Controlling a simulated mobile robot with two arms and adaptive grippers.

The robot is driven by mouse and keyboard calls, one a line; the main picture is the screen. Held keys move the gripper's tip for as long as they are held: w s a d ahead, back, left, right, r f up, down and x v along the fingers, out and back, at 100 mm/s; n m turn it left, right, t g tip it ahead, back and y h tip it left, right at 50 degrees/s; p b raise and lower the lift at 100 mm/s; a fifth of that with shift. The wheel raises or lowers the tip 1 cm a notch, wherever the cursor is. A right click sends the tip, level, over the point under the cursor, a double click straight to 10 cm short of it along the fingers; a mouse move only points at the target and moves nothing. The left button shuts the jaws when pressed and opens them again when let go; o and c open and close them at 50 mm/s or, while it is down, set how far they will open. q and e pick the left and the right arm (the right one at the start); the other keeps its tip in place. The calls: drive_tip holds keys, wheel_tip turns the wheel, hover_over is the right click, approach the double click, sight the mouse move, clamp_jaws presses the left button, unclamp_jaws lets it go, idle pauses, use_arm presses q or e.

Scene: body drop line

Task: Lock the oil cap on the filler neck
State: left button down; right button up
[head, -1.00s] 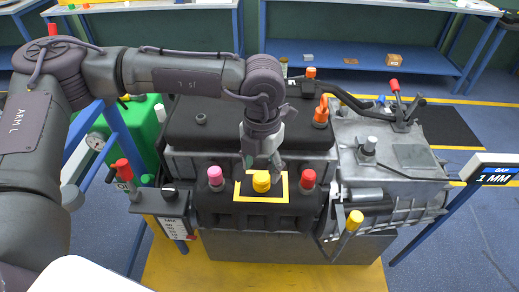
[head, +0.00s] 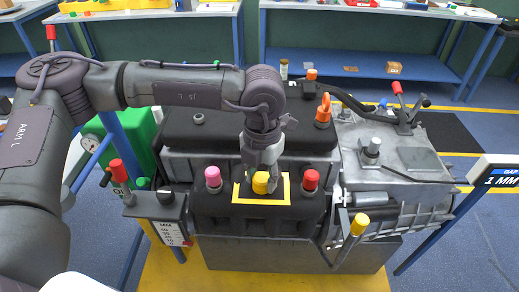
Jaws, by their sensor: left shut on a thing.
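The yellow cap (head: 261,184), seemingly the oil cap, sits upright on top of the black engine (head: 258,220), inside a yellow square outline (head: 240,197). My left gripper (head: 264,176) comes down from above and is shut on this cap, with its fingers at the cap's sides. The filler neck under the cap is hidden, so I cannot tell how the cap is seated on it. My right gripper is not in view.
The grey gearbox (head: 385,165) is at the right. A sign (head: 497,172) reads "GAP 1 MM".

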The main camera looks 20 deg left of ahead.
sight(262, 177)
use_arm(q)
drive_tip(key=c, duration=1.3)
unclamp_jaws()
drive_tip(key=shift+c, duration=0.2)
clamp_jaws()
drive_tip(key=shift+r+p, duration=1.35)
drive_tip(key=shift+r, duration=2.15)
